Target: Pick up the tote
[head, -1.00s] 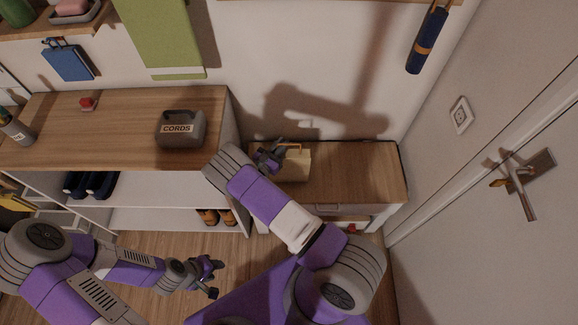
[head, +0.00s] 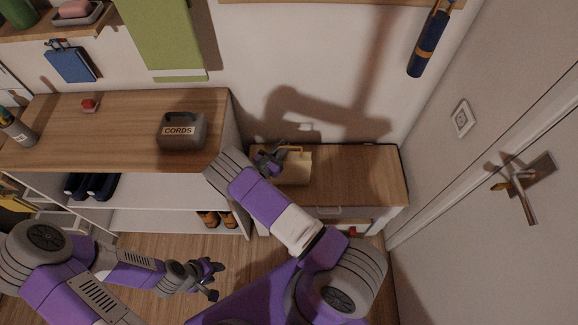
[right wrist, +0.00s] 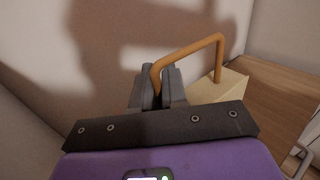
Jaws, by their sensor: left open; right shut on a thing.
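The tote (head: 296,170) is a cream box with an orange-tan arched handle. It is on the left part of the low wooden-topped cabinet. My right gripper (head: 270,158) is at the tote's left and shut on the handle. In the right wrist view, the handle (right wrist: 188,48) runs in between the closed fingers (right wrist: 158,92) at its left end, and part of the cream body (right wrist: 218,88) shows. My wrist hides the rest. I cannot tell whether the tote's base touches the cabinet. My left gripper (head: 214,281) is open and empty, low in front of the shelf unit.
The low cabinet top (head: 360,175) is clear right of the tote. A door with a handle (head: 522,190) is at the right.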

